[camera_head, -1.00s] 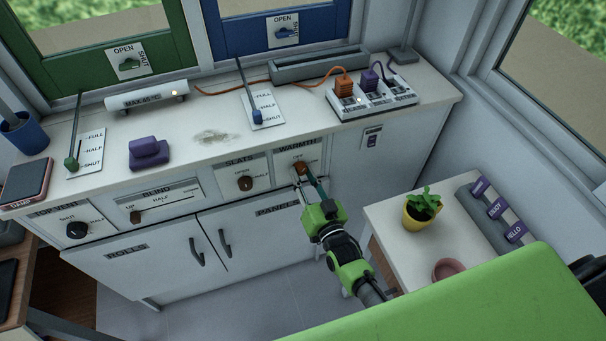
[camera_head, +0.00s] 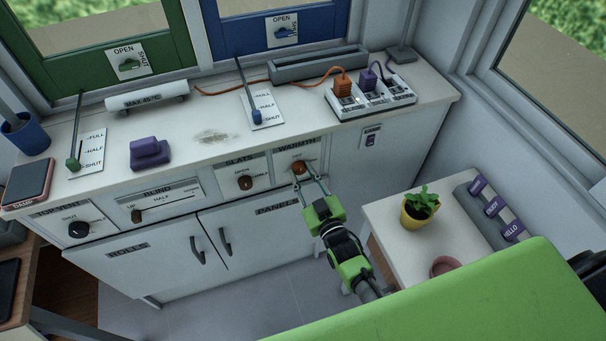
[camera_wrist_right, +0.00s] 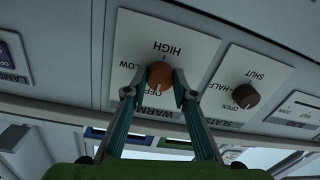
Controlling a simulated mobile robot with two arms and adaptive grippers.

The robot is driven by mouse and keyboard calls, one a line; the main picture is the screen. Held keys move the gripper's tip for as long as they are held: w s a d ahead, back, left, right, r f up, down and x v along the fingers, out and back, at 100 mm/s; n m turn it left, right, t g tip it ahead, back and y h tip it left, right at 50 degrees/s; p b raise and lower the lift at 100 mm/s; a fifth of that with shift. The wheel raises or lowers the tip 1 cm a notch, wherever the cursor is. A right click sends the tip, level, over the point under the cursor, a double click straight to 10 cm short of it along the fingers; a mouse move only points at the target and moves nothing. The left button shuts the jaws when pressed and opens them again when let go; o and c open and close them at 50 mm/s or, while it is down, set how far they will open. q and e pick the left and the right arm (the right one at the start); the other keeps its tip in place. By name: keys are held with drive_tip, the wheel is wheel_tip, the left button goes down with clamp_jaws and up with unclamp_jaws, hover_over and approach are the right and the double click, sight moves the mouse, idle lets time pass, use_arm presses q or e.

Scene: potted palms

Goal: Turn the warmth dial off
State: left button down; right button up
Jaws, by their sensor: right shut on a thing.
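In the right wrist view, which is upside down, the dial (camera_wrist_right: 160,73) sits between the two teal fingers of my right gripper (camera_wrist_right: 156,86). Its pale pointer mark points at the OFF label, away from HIGH; LOW is beside it, partly hidden by a finger. My left gripper is not in view.
The slats dial (camera_head: 245,183) is close on the left of the warmth dial. Cabinet doors with handles (camera_head: 224,243) are below. A small table (camera_head: 385,213) with a potted plant (camera_head: 420,207) stands right of my right arm. A white heater tube (camera_head: 147,97) lies on the counter.

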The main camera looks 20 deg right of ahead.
drive_tip(key=shift+f, duration=0.1)
drive_tip(key=o, duration=1.1)
drive_tip(key=s, duration=0.8)
drive_tip(key=s+d, duration=0.1)
drive_tip(key=s, duration=0.3)
